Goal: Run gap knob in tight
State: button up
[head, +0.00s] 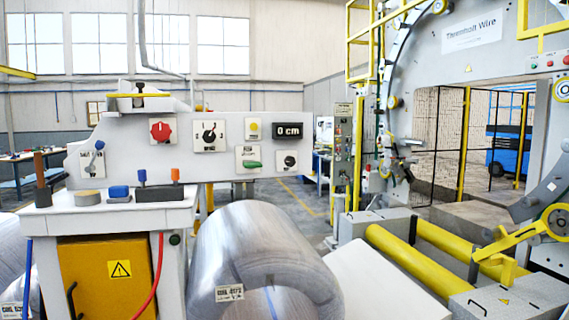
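A grey control panel (125,135) carries several controls on white plates. A small round black knob (290,160) sits at its lower right, below a black display reading "0 cm" (288,131). A larger black knob with a scale around it (209,133) sits near the middle. A red knob (160,130) is left of that. The labels are too small to read, so I cannot tell which one is the gap knob. My gripper is not in view.
A yellow button (253,129), a green handle (252,164) and a lever (93,160) share the panel. A bench (110,215) with small tools stands below it. A wrapped coil (262,255) lies in front; yellow rollers (410,260) and a large ring machine (480,60) are right.

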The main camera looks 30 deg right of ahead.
aim_at(290, 161)
jog(key=z, duration=0.05)
jog(key=i, duration=1)
jog(key=u, duration=0.05)
